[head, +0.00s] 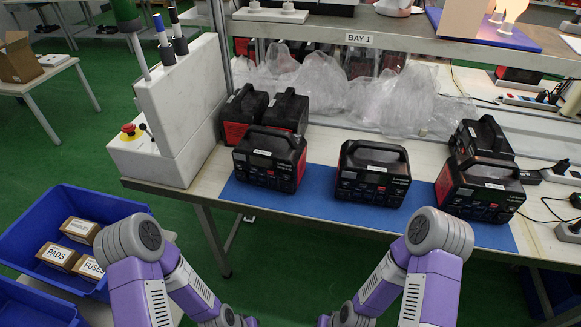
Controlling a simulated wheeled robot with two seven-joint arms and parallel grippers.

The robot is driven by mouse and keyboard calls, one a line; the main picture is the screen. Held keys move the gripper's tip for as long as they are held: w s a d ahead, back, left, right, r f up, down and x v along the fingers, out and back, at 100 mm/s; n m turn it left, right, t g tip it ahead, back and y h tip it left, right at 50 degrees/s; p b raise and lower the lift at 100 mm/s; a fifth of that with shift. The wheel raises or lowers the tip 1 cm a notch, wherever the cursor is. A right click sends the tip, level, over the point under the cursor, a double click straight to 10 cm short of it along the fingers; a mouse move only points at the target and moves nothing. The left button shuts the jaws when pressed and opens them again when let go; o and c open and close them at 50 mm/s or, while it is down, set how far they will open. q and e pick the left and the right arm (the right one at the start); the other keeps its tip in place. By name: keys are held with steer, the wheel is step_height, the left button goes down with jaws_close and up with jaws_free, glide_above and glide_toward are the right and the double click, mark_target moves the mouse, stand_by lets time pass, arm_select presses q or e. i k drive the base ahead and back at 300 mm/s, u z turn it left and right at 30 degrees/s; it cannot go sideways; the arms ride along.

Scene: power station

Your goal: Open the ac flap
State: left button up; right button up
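Several black and red power stations stand on the bench. One is at the left of the blue mat (271,159), one in the middle (372,173), and one at the right (481,187). Their fronts with small ports and white labels face me, and their carry handles are on top. An AC flap cannot be made out on any of them at this size. My two purple arms come up from the bottom and bend back down to the lower edge. Both grippers are out of view below the picture, so no contact with a power station shows.
More power stations (287,111) and clear plastic bags (318,82) stand behind. A white console with a red emergency button (130,130) is at left. A blue bin (67,215) holds small boxes (58,256). The blue mat (314,197) has bare strips between stations.

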mark_target(504, 218)
steer(key=u, duration=0.1)
steer(key=k, duration=0.35)
steer(key=z, duration=0.35)
steer(key=i, duration=0.3)
steer(key=z, duration=1.25)
steer(key=k, duration=0.65)
steer(key=z, duration=0.85)
steer(key=i, duration=1.45)
steer(key=u, duration=0.3)
